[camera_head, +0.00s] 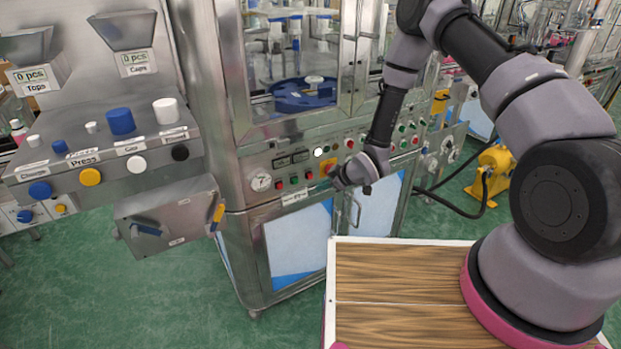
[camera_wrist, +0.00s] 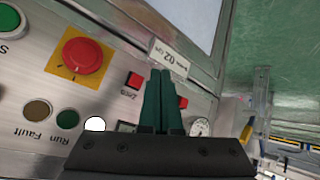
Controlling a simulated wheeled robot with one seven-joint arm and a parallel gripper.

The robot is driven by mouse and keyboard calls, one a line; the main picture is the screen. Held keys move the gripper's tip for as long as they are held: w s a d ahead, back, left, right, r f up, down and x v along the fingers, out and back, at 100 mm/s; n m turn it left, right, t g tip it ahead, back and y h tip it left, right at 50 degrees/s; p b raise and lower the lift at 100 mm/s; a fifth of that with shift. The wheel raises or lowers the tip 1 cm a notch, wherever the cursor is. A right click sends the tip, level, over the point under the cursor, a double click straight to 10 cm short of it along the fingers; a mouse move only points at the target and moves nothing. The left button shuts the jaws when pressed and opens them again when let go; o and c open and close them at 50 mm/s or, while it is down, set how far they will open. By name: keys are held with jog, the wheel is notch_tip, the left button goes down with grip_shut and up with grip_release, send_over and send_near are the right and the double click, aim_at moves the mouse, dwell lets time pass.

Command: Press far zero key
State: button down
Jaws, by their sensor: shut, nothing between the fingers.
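In the head view, two red zero keys sit under two small dark displays on the machine's front panel: the left one (camera_head: 278,185) beside the gauge and the right one (camera_head: 308,175). The wrist view shows the key near the red mushroom button, labelled Zero (camera_wrist: 134,80). The key near the gauge (camera_wrist: 182,102) is partly hidden by my fingers. My gripper (camera_head: 337,179) is in front of the panel, right of both keys in the head view. Its dark green fingers (camera_wrist: 160,72) are closed together and empty. I cannot tell their exact distance from the panel.
A red mushroom button (camera_wrist: 83,56) on a yellow plate and a white lamp (camera_wrist: 95,124) are beside the keys. A round gauge (camera_head: 261,183) is at the panel's left end. A grey box (camera_head: 172,215) with handles stands left of the machine.

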jog(key=shift+w+a, duration=0.5)
jog(key=shift+w, duration=0.2)
jog(key=shift+w+a, duration=0.5)
jog(key=shift+w, duration=0.2)
jog(key=shift+w, duration=0.15)
dwell(1.0)
jog(key=shift+w+a, duration=0.25)
jog(key=shift+w+a, duration=0.2)
jog(key=shift+w, duration=0.1)
dwell(0.8)
jog(key=shift+s+d, duration=0.45)
jog(key=shift+s, duration=0.25)
jog(key=s+d, duration=0.1)
jog(key=s, duration=0.1)
jog(key=s+d, duration=0.1)
jog(key=s, duration=0.1)
jog(key=shift+d, duration=0.4)
